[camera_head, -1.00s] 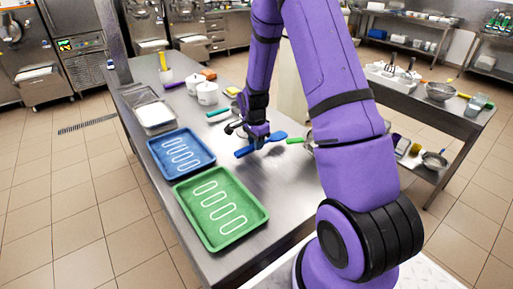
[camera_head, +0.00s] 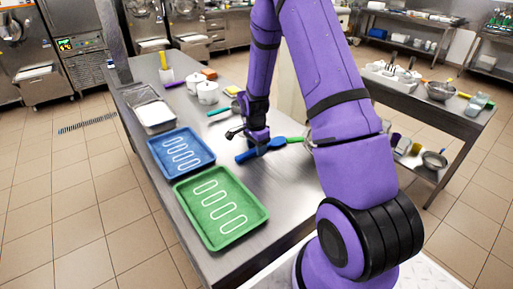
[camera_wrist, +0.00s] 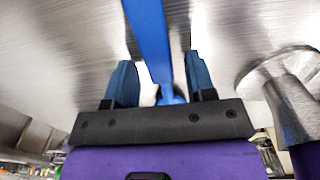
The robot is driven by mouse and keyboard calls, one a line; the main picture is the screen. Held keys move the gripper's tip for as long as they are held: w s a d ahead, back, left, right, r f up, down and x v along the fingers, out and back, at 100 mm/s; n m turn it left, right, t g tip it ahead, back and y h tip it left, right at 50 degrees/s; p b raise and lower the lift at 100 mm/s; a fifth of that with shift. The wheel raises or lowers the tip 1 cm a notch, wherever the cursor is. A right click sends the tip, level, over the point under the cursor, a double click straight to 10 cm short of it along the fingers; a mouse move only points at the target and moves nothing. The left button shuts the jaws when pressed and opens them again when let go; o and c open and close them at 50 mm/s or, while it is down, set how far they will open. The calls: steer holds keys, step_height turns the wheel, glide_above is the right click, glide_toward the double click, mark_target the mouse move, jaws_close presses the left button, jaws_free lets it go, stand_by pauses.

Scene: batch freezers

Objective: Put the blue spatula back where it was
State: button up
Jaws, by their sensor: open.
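The blue spatula (camera_head: 244,156) lies on or just above the steel table, right of the trays. My gripper (camera_head: 259,149) is over its middle and partly hides it. In the wrist view my gripper (camera_wrist: 162,83) is open, with the spatula's long blue strip (camera_wrist: 151,35) running between the two fingers. A gap shows on each side of the strip. I cannot tell whether the spatula touches the tabletop.
A blue tray (camera_head: 181,165) and a green tray (camera_head: 250,214) lie left and in front on the table (camera_head: 285,180). A green-handled tool (camera_head: 294,140) is close to the spatula's right end. White pots (camera_head: 207,93) stand farther back. A metal object (camera_wrist: 272,68) shows at right in the wrist view.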

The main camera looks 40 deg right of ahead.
steer(key=s+a+r+n+t, duration=0.1)
steer(key=s+a+r+n, duration=0.15)
steer(key=r, duration=0.85)
steer(key=s+a+r+n, duration=0.1)
steer(key=a+r+n, duration=0.15)
steer(key=r, duration=0.95)
steer(key=s+a+r+n+t, duration=0.1)
steer(key=s+a+r+n, duration=0.2)
steer(key=s, duration=0.5)
steer(key=s+a+r+n+t, duration=0.1)
steer(key=s+a+r+n, duration=0.3)
steer(key=s+r, duration=0.3)
steer(key=s+a+r+n+t, duration=0.2)
steer(key=s+r+n, duration=0.3)
steer(key=s, duration=0.5)
steer(key=shift+s+a+r+n, duration=0.2)
steer(key=shift+s+a+n, duration=0.15)
steer(key=shift+a+n, duration=0.25)
